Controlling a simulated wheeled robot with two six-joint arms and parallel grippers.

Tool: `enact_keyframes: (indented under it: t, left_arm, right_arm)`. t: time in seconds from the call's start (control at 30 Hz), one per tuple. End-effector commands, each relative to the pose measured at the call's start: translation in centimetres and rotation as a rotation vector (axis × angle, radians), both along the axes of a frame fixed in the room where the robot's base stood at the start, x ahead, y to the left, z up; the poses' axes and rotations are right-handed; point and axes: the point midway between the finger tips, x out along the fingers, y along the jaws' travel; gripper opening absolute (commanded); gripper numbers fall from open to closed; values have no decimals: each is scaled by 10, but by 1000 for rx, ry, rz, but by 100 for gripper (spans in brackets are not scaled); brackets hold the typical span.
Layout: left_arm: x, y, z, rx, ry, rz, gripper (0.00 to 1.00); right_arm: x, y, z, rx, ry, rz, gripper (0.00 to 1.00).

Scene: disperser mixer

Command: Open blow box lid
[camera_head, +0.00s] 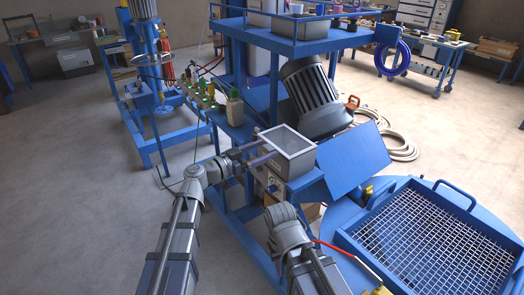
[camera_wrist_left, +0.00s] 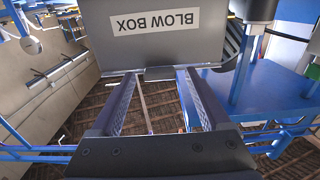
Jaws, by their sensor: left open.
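The blow box (camera_head: 296,166) is a grey metal box on the blue frame in the middle of the head view. In the left wrist view the grey panel labelled "BLOW BOX" (camera_wrist_left: 155,22) fills the upper middle. My left gripper (camera_head: 262,152) is at the left side of the box. Its two fingers are apart and empty in the wrist view (camera_wrist_left: 158,78), with the tips close to the panel's lower edge; contact cannot be told. My right arm is low in the head view, and its fingers cannot be made out.
A tilted blue panel (camera_head: 355,158) stands right of the box. A large blue-rimmed mesh grate (camera_head: 432,245) is at lower right. A dark ribbed motor (camera_head: 312,95) is behind the box. Bottles (camera_head: 234,108) stand on the blue shelf. The floor at left is clear.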

Motion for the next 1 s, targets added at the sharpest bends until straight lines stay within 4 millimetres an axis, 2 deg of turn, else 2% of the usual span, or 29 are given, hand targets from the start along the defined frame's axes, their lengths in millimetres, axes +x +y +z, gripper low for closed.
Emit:
enact_keyframes:
  t: [0.23, 0.9, 1.0]
  left_arm:
    - [0, 0, 0, 0, 0, 0, 78]
    - [0, 0, 0, 0, 0, 0, 2]
    - [0, 0, 0, 0, 0, 0, 0]
  right_arm:
    - [0, 0, 0, 0, 0, 0, 33]
    - [0, 0, 0, 0, 0, 0, 33]
    - [0, 0, 0, 0, 0, 0, 33]
